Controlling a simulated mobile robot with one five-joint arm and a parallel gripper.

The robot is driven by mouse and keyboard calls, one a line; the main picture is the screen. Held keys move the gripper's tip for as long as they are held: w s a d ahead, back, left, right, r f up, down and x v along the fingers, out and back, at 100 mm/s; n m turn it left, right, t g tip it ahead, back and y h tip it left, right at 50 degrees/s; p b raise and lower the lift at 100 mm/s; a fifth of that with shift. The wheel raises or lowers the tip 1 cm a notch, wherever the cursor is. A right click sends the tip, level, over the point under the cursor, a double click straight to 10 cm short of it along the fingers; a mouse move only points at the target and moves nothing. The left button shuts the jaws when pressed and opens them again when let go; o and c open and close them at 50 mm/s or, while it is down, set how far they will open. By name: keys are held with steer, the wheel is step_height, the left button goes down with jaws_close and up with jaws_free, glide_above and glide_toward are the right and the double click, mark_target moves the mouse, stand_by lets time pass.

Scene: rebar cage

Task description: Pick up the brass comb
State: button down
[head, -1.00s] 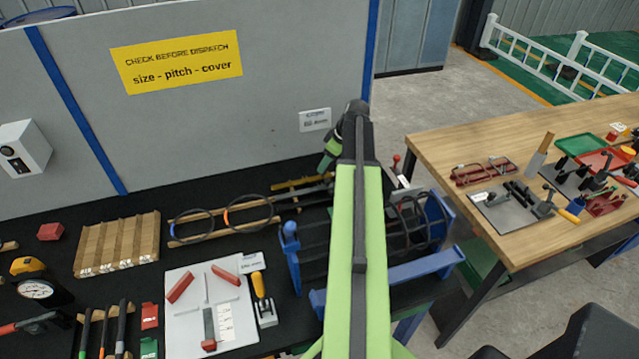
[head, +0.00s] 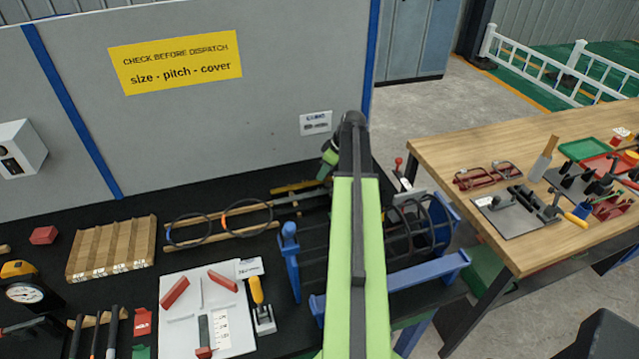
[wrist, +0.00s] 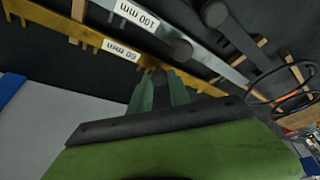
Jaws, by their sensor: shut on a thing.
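The brass comb (wrist: 92,38) is a long yellow toothed bar with a white label, crossing the upper part of the wrist view. My gripper (wrist: 158,82) has its green fingers shut on the dark knob at the middle of the brass comb. In the head view part of the brass comb (head: 292,187) shows on the black bench at the foot of the grey panel. My arm hides the rest of it there, and most of the gripper. I cannot tell whether the comb is clear of its support.
A grey comb (wrist: 200,52) labelled 100 mm lies beside the brass one, with dark knobs. Wooden strips (head: 220,235) with ring hoops lie to the left. A blue-framed rebar cage (head: 420,228) stands close by the arm. A wooden table (head: 450,150) is at right.

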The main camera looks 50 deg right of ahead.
step_height(320, 180, up, 10)
steer(key=p, duration=1)
steer(key=shift+r, duration=0.2)
